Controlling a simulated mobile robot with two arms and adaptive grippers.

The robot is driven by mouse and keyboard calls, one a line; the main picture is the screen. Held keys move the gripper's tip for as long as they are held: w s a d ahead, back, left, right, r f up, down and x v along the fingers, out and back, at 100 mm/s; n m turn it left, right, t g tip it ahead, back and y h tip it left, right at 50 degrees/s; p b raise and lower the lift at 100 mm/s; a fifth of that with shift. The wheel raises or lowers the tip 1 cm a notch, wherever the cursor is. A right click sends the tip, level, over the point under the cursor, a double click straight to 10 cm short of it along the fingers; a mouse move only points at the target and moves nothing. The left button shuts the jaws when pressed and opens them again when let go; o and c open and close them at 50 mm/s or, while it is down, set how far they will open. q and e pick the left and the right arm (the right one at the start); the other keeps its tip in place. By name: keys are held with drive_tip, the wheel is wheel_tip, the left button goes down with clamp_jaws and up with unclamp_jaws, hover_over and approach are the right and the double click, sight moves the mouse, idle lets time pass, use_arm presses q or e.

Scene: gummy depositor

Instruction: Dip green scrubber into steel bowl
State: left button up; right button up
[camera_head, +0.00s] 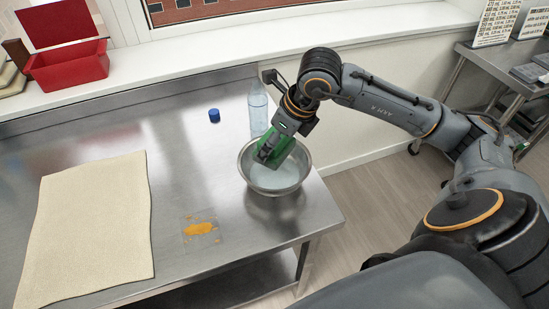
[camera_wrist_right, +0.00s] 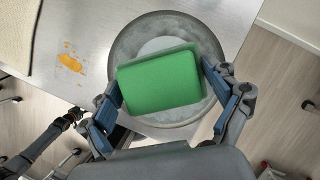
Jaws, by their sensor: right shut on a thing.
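A steel bowl (camera_head: 262,185) stands near the right end of the metal table, with pale liquid inside. My right gripper (camera_head: 272,151) is over the bowl and shut on the green scrubber (camera_head: 287,147). In the right wrist view the scrubber (camera_wrist_right: 161,80) sits between the two fingers of my right gripper (camera_wrist_right: 163,88). The bowl (camera_wrist_right: 203,30) shows behind it, its rim around the scrubber. I cannot tell whether the scrubber touches the liquid. My left gripper is not in the head view; a dark gripper part (camera_wrist_right: 68,119) shows at the left of the right wrist view.
An orange spill (camera_head: 201,229) lies on the table (camera_head: 170,190) left of the bowl. A clear bottle (camera_head: 258,108) stands close behind the bowl, with a blue cap (camera_head: 214,115) to its left. A beige mat (camera_head: 85,230) covers the left side. A red bin (camera_head: 68,66) is on the sill.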

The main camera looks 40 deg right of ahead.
sight(269, 134)
drive_tip(key=shift+r+p, duration=1.55)
drive_tip(key=shift+r, duration=1)
